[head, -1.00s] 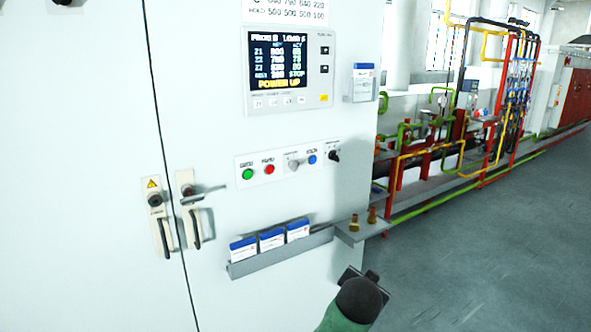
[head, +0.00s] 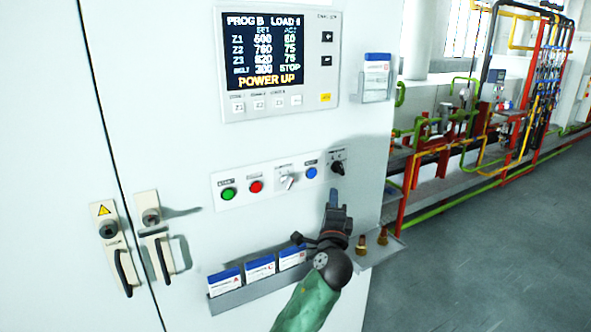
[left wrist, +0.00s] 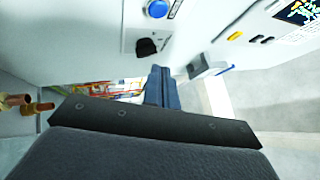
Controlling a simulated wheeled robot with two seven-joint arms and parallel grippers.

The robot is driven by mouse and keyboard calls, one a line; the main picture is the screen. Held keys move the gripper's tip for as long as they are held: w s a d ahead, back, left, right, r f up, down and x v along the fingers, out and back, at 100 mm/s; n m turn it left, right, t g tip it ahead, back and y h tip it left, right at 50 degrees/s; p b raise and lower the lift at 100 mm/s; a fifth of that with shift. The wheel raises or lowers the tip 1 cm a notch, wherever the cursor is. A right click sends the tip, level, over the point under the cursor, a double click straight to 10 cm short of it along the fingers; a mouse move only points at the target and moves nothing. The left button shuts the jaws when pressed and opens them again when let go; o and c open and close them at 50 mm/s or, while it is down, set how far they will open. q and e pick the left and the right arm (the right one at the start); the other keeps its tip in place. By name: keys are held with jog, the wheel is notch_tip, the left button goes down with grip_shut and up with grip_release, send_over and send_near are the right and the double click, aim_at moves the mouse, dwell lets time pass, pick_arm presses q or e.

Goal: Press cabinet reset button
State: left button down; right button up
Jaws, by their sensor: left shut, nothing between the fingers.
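The white cabinet (head: 170,120) carries a button strip. From left, it holds a green button (head: 228,194), a red button (head: 255,187), a grey selector switch (head: 288,180), a blue button (head: 311,173) and a black rotary knob (head: 337,168). The blue button also shows at the top of the left wrist view (left wrist: 157,9), with the black knob (left wrist: 147,47) below it. My left gripper (head: 333,196) is shut and empty, just below the black knob and apart from the blue button. Its fingers (left wrist: 158,85) point toward the panel. My right gripper is not in view.
A display (head: 265,60) reads "POWER UP". A shelf (head: 240,297) with blue-and-white boxes sits below the strip, and a ledge with brass fittings (head: 382,236) is right of my gripper. A card holder (head: 376,75) is at upper right. Door handles (head: 160,245) are at left.

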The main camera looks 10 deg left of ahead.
aim_at(312, 173)
pick_arm(q)
jog(key=shift+w+a+r+m+t+h, duration=0.15)
jog(key=shift+w+a+r+m+h, duration=0.15)
jog(key=shift+w+a+m, duration=0.5)
jog(key=shift+w+a+r+m+t+h, duration=0.1)
jog(key=shift+w+a+r+m+h, duration=0.2)
jog(key=shift+w+a, duration=0.5)
jog(key=shift+w+a+r+m+t+h, duration=0.2)
jog(key=shift+w+a+r+m, duration=0.25)
jog(key=shift+w, duration=0.65)
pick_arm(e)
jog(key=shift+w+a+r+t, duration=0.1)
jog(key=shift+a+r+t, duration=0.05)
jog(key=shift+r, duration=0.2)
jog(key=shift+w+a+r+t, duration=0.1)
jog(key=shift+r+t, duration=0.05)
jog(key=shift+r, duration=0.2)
pick_arm(q)
jog(key=shift+f, duration=0.15)
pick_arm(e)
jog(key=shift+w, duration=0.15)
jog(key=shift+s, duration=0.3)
